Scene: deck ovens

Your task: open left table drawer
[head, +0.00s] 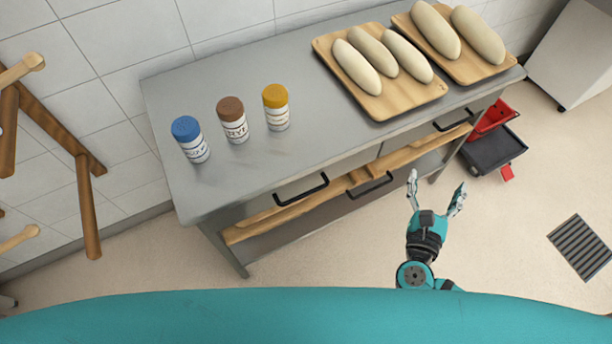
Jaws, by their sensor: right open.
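A grey metal table (260,55) stands against the tiled wall. A black bar handle (301,190) is on the left drawer front (272,196), which looks shut. Another black handle (370,187) shows to its right and a third (453,121) is near the table's right end. My right gripper (436,186) is open and empty. It is in front of the table, right of the left drawer's handle and apart from all the handles. My left gripper is not in view.
Three shakers (234,122) stand on the table's left part. Two wooden boards (402,104) with pale loaves lie on the right part. Wooden pieces (245,229) show under the tabletop. A red and dark cart (494,150) is beyond the right end. Floor in front is clear.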

